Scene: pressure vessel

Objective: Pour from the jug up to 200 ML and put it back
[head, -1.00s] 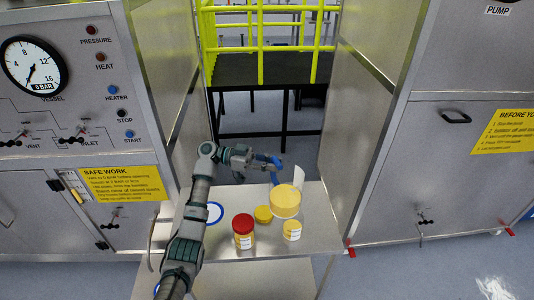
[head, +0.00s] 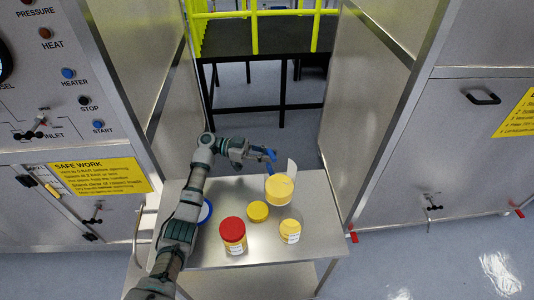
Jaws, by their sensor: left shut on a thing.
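The jug (head: 279,188) is clear with yellow contents, a pale raised spout edge and a blue handle (head: 271,156). It is at the back right of the metal table, looking close to upright; I cannot tell whether its base touches the tabletop. My left gripper (head: 262,157) is shut on the jug's handle, at the far side; its fingertips are small and partly hidden. In front of the jug stands a small yellow jar (head: 290,232) with a white label. A low round yellow container (head: 258,211) is left of it. My right gripper is not in view.
A red-lidded jar (head: 232,232) stands at the table's front. A blue-rimmed round thing (head: 205,211) is at the left, partly behind my left arm. Steel cabinet walls flank the metal table (head: 318,236). A yellow railing (head: 254,30) is behind.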

